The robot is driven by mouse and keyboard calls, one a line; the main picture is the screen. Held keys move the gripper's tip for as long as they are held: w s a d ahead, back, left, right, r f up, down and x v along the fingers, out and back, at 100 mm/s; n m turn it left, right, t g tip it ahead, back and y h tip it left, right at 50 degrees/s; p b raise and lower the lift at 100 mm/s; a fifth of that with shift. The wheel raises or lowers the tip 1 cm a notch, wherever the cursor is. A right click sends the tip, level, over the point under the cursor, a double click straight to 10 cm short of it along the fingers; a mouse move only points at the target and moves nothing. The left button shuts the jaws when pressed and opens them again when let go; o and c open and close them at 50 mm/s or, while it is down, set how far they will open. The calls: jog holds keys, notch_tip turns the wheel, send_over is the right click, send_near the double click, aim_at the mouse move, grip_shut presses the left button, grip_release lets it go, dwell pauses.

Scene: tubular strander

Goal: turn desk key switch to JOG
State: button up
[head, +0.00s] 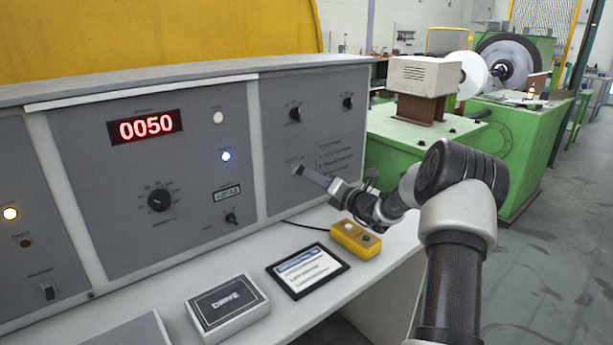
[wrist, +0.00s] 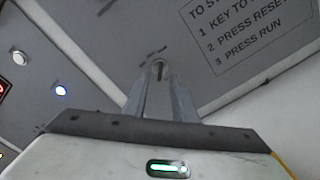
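The desk key switch (wrist: 158,66) is on the grey right-hand panel, with small lettering beside it too blurred to read. My gripper (wrist: 159,80) points straight at it in the wrist view, with its two fingertips around the switch. In the head view, my gripper (head: 301,171) reaches from the right to the panel and its tips cover most of the switch. The fingers are close together, but I cannot tell whether they press on the key or stand just apart from it. The key's position cannot be read.
A printed start list (wrist: 255,35) is beside the switch. Two dark knobs (head: 295,114) (head: 348,102) sit above it. On the desk below are a yellow box with buttons (head: 355,238), a tablet (head: 307,270) and a grey box (head: 227,306). A red display (head: 146,126) reads 0050.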

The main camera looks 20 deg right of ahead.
aim_at(299, 170)
jog(key=shift+x, duration=2.15)
jog(key=shift+c, duration=0.4)
grip_shut()
jog(key=shift+b, duration=0.3)
jog(key=shift+f+n+b, duration=0.1)
jog(key=shift+n+b, duration=4.3)
jog(key=shift+b, duration=0.1)
